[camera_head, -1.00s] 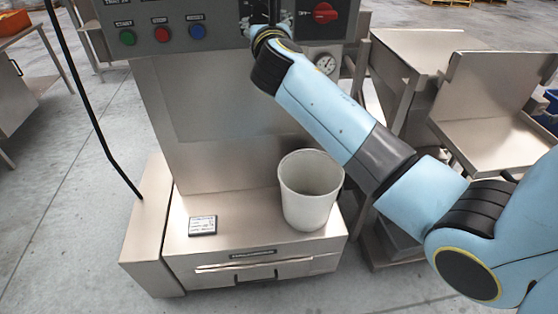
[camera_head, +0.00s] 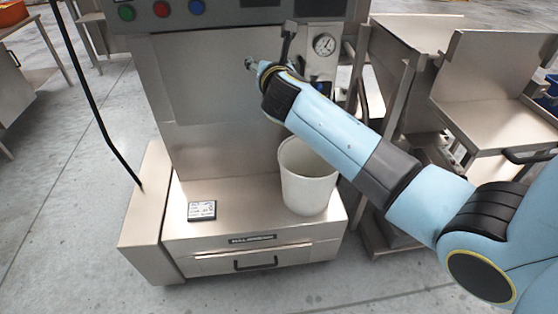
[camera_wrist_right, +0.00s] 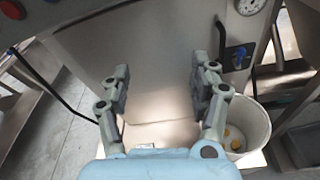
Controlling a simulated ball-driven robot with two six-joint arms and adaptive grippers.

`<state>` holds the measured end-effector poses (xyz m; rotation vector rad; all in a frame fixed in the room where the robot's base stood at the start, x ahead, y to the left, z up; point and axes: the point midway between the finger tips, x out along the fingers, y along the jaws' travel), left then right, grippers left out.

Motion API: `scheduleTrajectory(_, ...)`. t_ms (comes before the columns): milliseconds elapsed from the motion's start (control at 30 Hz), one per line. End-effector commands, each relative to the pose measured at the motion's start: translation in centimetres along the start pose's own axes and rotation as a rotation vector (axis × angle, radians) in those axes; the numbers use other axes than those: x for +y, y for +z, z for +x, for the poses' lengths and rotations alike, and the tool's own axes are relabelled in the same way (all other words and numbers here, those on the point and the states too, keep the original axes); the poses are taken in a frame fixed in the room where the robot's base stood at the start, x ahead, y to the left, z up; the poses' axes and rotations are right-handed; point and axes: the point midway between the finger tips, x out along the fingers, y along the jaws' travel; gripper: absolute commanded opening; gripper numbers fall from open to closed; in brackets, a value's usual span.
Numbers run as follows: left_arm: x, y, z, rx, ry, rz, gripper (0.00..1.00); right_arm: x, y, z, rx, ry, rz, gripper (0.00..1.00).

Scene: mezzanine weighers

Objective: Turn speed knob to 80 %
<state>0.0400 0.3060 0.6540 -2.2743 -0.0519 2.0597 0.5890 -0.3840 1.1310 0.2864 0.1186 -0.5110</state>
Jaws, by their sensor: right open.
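The speed knob is not visible in either current view. Only the lower edge of the control panel (camera_head: 225,14) shows at the top of the head view, with a green button (camera_head: 126,12), a red button (camera_head: 161,9) and a blue button (camera_head: 196,6). My right gripper (camera_head: 250,64) is below the panel, in front of the machine's steel face, mostly hidden behind its own wrist. In the right wrist view the right gripper (camera_wrist_right: 161,70) has its two fingers wide apart with nothing between them. My left gripper is in neither view.
A round gauge (camera_head: 325,44) sits right of my right gripper. A white bucket (camera_head: 308,185) stands on the machine's base below; the wrist view shows orange pieces inside. A small dark-framed plate (camera_head: 202,211) lies left of it. A black cable hangs at left.

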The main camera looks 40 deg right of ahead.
Motion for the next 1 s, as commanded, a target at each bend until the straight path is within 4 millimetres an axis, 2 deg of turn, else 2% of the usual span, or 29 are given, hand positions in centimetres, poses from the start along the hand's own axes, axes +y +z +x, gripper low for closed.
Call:
scheduleTrajectory(33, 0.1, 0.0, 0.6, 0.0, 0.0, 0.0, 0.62, -0.4, -1.4, 0.1, 0.016, -0.001, 0.018, 0.62)
scheduleTrajectory(700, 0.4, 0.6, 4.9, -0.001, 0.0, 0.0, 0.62, -4.7, -15.5, -0.7, 0.212, -0.05, 0.299, 0.62)
scheduleTrajectory(1000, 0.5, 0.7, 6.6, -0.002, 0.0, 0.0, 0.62, -6.5, -20.9, -1.4, 0.283, -0.087, 0.416, 0.62)
